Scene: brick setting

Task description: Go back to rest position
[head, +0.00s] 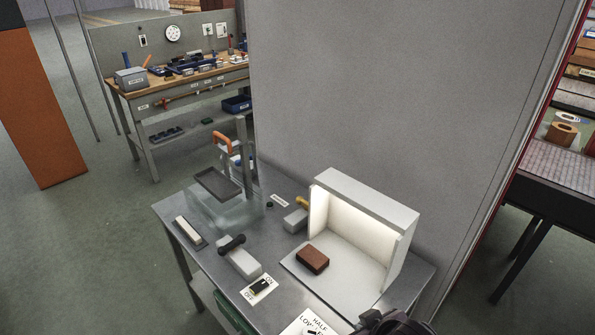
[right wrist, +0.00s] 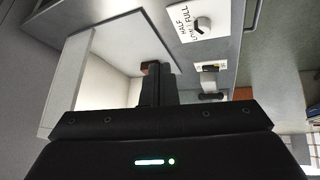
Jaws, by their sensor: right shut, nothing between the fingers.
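My right gripper (head: 372,318) shows at the bottom edge of the head view, low over the front right of the metal table (head: 215,262). In the right wrist view its fingers (right wrist: 157,70) are together with nothing between them. A reddish-brown brick (head: 312,260) lies on the floor of the white lit box (head: 368,203), apart from the gripper. Part of the brick (right wrist: 150,66) shows past the fingers in the right wrist view. My left gripper is not in view.
A HALF/FULL dial card (head: 308,322) lies near the gripper. A switch card (head: 259,289), a grey block with a black handle (head: 240,260) and a clear tank with a dark tray (head: 217,184) stand farther left. A grey wall panel (head: 390,100) rises behind the table. Open floor lies left.

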